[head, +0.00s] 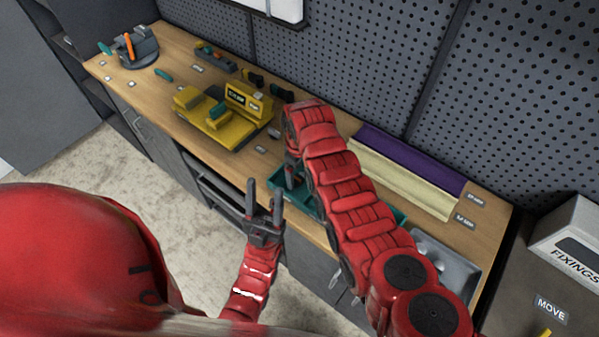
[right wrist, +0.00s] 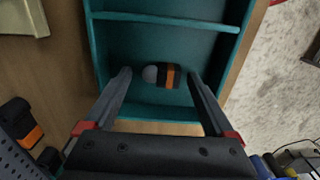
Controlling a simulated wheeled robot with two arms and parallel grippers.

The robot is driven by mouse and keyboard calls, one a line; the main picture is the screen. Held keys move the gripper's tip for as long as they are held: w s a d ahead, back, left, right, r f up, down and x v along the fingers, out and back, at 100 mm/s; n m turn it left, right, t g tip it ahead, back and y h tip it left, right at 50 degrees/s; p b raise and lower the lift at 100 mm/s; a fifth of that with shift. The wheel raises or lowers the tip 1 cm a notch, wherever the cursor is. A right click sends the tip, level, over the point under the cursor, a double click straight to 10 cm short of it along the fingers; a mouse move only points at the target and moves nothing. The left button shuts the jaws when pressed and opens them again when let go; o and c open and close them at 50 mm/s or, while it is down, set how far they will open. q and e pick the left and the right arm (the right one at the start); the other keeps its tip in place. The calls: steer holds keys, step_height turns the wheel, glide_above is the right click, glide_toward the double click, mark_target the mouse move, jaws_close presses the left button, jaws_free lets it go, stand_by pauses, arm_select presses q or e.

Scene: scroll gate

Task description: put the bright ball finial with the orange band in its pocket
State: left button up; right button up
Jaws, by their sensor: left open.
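The finial (right wrist: 162,76), with a light grey ball end, dark body and orange band, lies on its side in a compartment of the teal tray (right wrist: 165,17) in the right wrist view. My right gripper (right wrist: 160,74) is open, with one finger on each side of the finial and visible gaps to it. In the head view my right gripper (head: 291,177) is at the tray (head: 281,203), and my arm hides much of the tray and the finial. My left gripper (head: 264,203) is open and empty in front of the bench edge. I cannot make out the finial's pocket.
A yellow fixture (head: 223,117) stands on the wooden bench (head: 178,98) left of the tray. Purple (head: 415,160) and cream (head: 400,178) strips lie along the back. A grey metal tray (head: 445,262) is at right. A black part with an orange band (right wrist: 22,124) lies outside the teal tray.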

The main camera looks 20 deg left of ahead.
mark_target(300, 176)
steer(key=shift+s+r, duration=0.1)
steer(key=shift+r, duration=0.05)
steer(key=shift+r+p, duration=0.25)
steer(key=shift+p, duration=0.1)
steer(key=shift+b, duration=0.3)
step_height(300, 176, up, 7)
steer(key=shift+f+b, duration=0.2)
steer(key=shift+b, duration=0.8)
steer(key=shift+r+p, duration=1.35)
steer(key=shift+r, duration=1.25)
